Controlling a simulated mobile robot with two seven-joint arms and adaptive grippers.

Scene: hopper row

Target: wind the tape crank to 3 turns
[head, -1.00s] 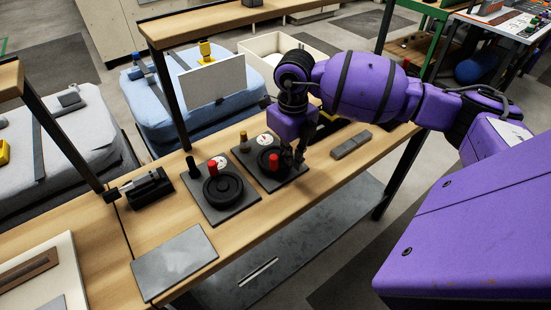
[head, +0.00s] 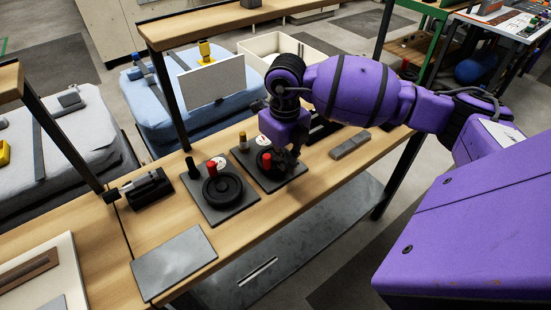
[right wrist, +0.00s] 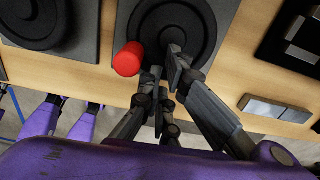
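Two crank units stand on the bench, each a dark plate with a black wheel, a red knob and a white dial. I cannot tell from labels which is the tape crank. My right gripper (head: 288,160) is low over the right unit (head: 280,181), beside its red knob (head: 267,159) and partly covering its wheel. In the right wrist view the red knob (right wrist: 128,59) lies left of the fingertips, not between them; the fingers are a little apart over the black wheel (right wrist: 172,28). The left unit's wheel (head: 222,187) and red knob (head: 212,168) stand free. My left gripper is out of view.
A black clamp-like device (head: 147,189) and a grey plate (head: 174,262) lie left on the bench. A small grey block (head: 350,145) lies right of the units. A bench post (head: 170,100) rises behind them. Bare wood lies in front of the units.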

